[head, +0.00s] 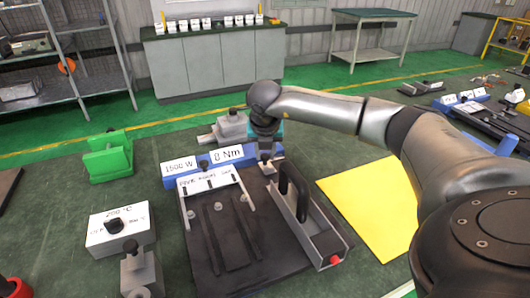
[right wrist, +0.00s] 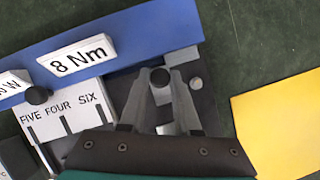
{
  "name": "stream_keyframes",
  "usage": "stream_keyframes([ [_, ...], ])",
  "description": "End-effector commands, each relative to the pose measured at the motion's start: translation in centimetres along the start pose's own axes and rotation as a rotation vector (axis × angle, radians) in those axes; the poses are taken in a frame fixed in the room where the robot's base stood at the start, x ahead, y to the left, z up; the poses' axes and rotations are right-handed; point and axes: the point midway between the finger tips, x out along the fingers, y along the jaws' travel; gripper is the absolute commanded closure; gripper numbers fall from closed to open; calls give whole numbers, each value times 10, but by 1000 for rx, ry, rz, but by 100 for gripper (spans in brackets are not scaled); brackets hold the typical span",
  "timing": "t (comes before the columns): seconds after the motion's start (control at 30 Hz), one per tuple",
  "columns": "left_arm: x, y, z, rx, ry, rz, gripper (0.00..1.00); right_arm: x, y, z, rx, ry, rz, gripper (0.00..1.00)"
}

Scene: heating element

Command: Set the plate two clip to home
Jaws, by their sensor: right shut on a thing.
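A dark plate (head: 225,255) with slots and small bolts lies on the green bench. A white strip (head: 210,182) lettered "FIVE FOUR SIX" crosses its far end; it also shows in the right wrist view (right wrist: 62,120). My right gripper (head: 267,160) points down at the plate's far right corner. In the right wrist view its fingers (right wrist: 160,82) close around a small piece with a dark round knob (right wrist: 160,75), which may be the plate two clip. The fingers partly hide it, so its position is unclear. My left gripper is not in view.
A grey frame with a black handle (head: 294,192) and red knob (head: 335,260) lies along the plate's right side. A blue bar (head: 180,168) with white labels stands behind it. A white dial box (head: 120,230) and green block (head: 108,155) are left; a yellow sheet (head: 370,205) is right.

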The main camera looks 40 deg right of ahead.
Motion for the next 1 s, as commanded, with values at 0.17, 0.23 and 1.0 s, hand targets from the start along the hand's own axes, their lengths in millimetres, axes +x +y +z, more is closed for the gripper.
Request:
stream_keyframes([
  [0.17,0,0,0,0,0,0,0,0,0,0,0,0,0,100],
  [0.23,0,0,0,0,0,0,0,0,0,0,1,0,0,100],
  [1.0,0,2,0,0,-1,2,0,0,0,0,2,-1,0,100],
])
